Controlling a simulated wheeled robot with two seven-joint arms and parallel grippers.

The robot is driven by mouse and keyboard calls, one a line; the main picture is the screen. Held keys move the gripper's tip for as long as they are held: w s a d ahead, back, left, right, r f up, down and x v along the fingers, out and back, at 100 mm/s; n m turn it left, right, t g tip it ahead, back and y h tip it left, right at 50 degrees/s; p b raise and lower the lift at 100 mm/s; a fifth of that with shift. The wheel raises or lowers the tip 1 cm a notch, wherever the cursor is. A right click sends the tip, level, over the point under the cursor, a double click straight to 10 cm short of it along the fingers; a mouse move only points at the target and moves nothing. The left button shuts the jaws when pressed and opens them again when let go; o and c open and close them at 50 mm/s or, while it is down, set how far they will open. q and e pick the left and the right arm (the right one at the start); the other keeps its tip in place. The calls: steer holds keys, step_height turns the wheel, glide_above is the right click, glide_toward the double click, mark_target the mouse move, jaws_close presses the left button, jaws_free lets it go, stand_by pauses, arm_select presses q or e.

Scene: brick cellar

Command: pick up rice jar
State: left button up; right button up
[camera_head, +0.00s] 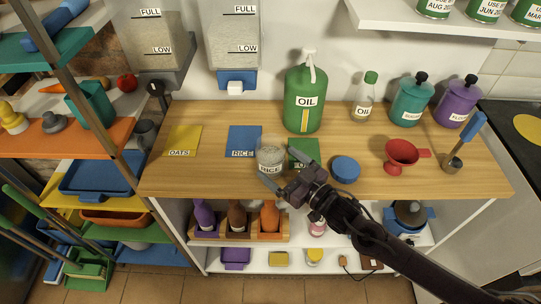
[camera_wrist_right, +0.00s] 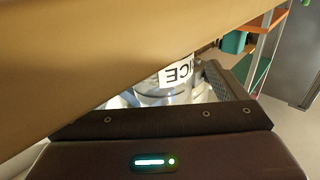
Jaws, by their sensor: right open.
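The rice jar (camera_head: 270,155) is a clear jar with pale contents and a white RICE label. It stands upright on the wooden counter, just right of the blue RICE mat (camera_head: 243,140). My right gripper (camera_head: 283,168) is open, coming in from the lower right, with its fingertips close to the jar's front and right side. I cannot tell whether they touch it. In the right wrist view the rice jar (camera_wrist_right: 165,82) shows upside down beyond the gripper, partly hidden by a large tan surface and the dark gripper body. My left gripper is not in view.
A green mat (camera_head: 303,152) lies behind my right gripper. A blue round lid (camera_head: 345,169) and red funnel (camera_head: 402,153) lie to the right. A green oil can (camera_head: 304,98) stands behind. The yellow OATS mat (camera_head: 183,140) is bare. The counter's left front is clear.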

mark_target(281, 165)
steer(key=x, duration=0.3)
steer(key=shift+a, duration=0.1)
steer(key=shift+w+a, duration=0.15)
steer(key=c, duration=1.2)
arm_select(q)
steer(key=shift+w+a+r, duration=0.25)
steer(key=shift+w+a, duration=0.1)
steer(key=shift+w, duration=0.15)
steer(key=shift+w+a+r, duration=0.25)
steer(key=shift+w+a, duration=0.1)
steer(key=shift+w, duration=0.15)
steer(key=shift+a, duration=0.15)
arm_select(e)
steer(key=shift+w, duration=0.15)
